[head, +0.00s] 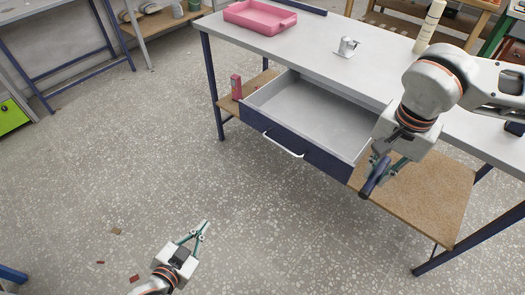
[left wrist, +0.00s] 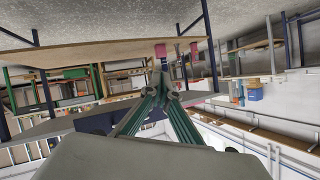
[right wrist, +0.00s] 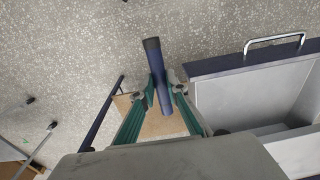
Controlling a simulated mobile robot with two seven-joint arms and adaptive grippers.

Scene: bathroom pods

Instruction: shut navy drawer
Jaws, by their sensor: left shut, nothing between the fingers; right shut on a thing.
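The navy drawer (head: 325,161) stands open under the grey-topped table, its pale inside looking empty. Its silver bar handle (head: 283,145) is on the navy front. In the right wrist view the drawer front (right wrist: 225,67) and handle (right wrist: 274,40) are at the upper right. My right gripper (head: 381,166) is to the right of the drawer front, shut on a dark blue cylinder (right wrist: 157,75) with a black end; the cylinder also shows in the head view (head: 374,180). My left gripper (head: 203,229) is shut and empty, low over the floor and well apart from the drawer.
On the tabletop (head: 310,50) are a pink tray (head: 260,17), a small white-grey object (head: 347,47) and a cream bottle (head: 430,27). A wooden lower shelf (head: 425,205) lies below, with a red object (head: 236,87) at its left. Floor before the drawer is clear.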

